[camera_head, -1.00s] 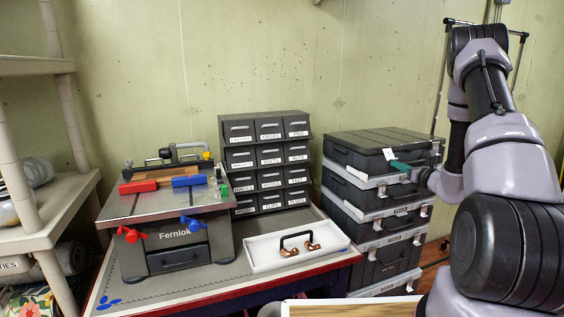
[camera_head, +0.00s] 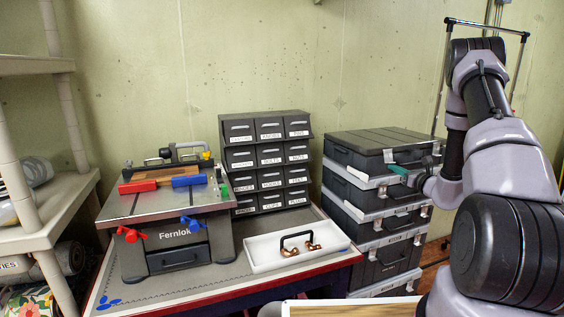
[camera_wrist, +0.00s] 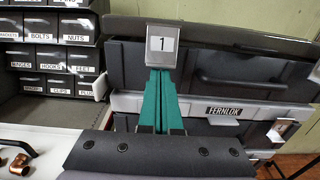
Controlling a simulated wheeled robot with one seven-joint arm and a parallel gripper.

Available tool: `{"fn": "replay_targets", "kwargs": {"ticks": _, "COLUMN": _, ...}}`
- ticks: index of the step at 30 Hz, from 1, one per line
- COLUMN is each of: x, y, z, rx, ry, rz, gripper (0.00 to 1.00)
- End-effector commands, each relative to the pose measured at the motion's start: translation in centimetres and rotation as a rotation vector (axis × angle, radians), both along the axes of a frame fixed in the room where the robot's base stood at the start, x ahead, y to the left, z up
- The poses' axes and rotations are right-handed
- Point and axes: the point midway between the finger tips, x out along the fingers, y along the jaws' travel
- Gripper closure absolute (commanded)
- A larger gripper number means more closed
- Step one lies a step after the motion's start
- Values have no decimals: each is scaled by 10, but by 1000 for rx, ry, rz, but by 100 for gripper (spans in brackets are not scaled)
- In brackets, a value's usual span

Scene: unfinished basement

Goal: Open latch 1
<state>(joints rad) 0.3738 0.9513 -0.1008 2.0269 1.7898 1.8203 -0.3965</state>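Latch 1 (camera_wrist: 162,47) is a metal plate with a white label reading "1". It sits at the front upper edge of the top black case (camera_wrist: 250,72) in the wrist view. In the head view the latch (camera_head: 388,156) shows small on the top case (camera_head: 350,155) of the stack. My gripper (camera_wrist: 160,72) has green fingers that lie close together, with their tips at the lower edge of the latch. I cannot tell whether the tips touch it. In the head view my gripper (camera_head: 396,168) reaches the case from the right.
More black cases (camera_head: 375,232) with metal latches are stacked below. A drawer cabinet (camera_head: 228,150) stands to the left of the stack. A white tray (camera_head: 262,268) with a black handle and copper fittings lies in front of it, beside a Fernlok table machine (camera_head: 180,238).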

Motion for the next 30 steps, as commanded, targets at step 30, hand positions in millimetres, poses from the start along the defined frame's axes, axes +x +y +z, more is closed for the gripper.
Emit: {"fn": "replay_targets", "kwargs": {"ticks": 30, "x": -36, "y": -13, "z": 4, "rx": 2, "ry": -8, "rz": 2, "gripper": 100}}
